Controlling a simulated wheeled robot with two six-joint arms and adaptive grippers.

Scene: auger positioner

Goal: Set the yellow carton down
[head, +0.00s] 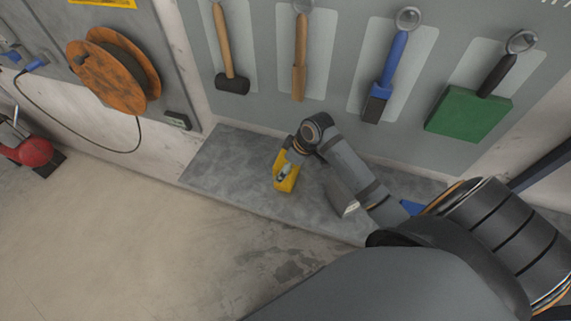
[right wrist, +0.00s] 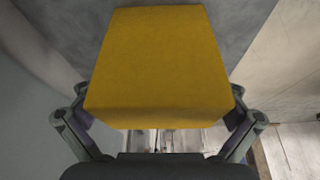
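The yellow carton (head: 284,184) is in my right gripper (head: 287,171), over the grey ledge (head: 225,160) along the wall in the head view. The right wrist view shows the carton (right wrist: 160,62) large and close, with a finger of my right gripper (right wrist: 158,122) against each side. The gripper is shut on it. I cannot tell whether the carton's underside touches the ledge. My left gripper is not in view.
A tool board with a hammer (head: 231,85), a blue-handled tool (head: 390,75) and a green block tool (head: 468,112) rises behind the ledge. A grey, pale-edged object (head: 342,197) lies right of the carton. The ledge's left part is clear.

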